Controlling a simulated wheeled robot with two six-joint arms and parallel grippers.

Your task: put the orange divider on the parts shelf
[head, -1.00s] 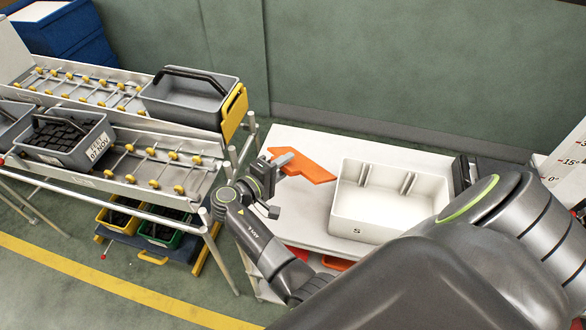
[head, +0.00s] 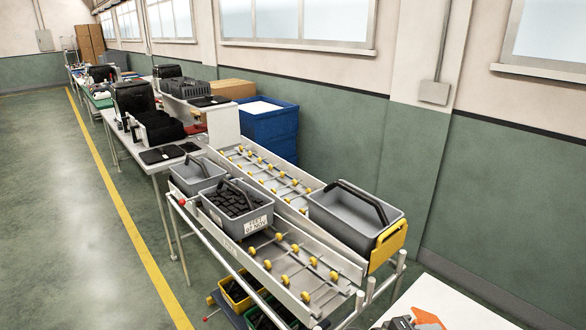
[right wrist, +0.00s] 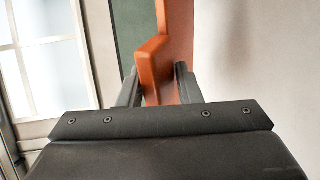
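The orange divider (head: 430,305) shows at the bottom edge of the head view, partly cut off, above a white table top (head: 465,300). My right gripper (head: 408,322) is beside it, mostly out of frame. In the right wrist view the orange divider (right wrist: 158,62) sits between the two fingers of my right gripper (right wrist: 158,88), which is shut on it. My left gripper is in neither view. I cannot tell which piece of furniture is the parts shelf.
A roller rack (head: 330,292) with yellow wheels stands left of the white table. It carries a grey bin with black parts (head: 262,215) and an empty grey bin (head: 340,220). Blue crates (head: 270,128) and cluttered tables lie beyond. The floor at left is clear.

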